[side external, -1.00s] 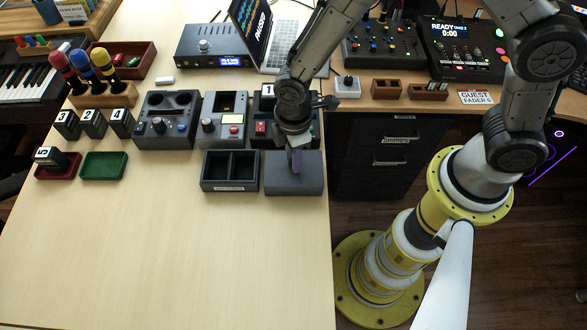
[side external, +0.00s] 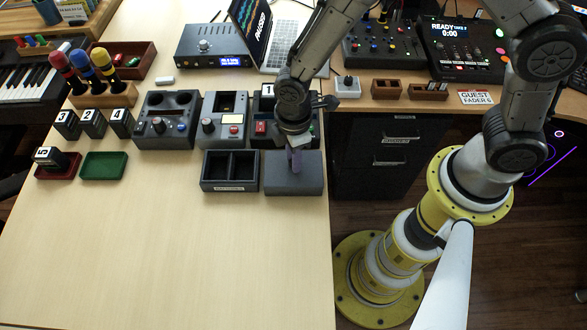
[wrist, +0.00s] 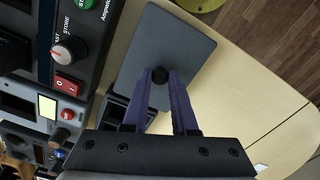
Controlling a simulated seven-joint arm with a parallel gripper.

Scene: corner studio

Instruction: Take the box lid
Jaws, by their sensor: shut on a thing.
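The box lid (side external: 305,180) is a flat dark grey slab near the table's right edge, level in the side view. In the wrist view the lid (wrist: 180,45) shows a small black knob (wrist: 160,75) on top. My gripper (side external: 296,168) points down over the lid. Its purple fingers (wrist: 160,84) are shut on the knob, one on each side. Whether the lid touches what is under it cannot be told. An open dark box with two empty compartments (side external: 230,188) stands just left of the lid.
Numbered black blocks, a red tray (side external: 58,176) and a green tray (side external: 104,178) are at the left. The front of the table (side external: 170,260) is clear. The table edge lies close right of the lid.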

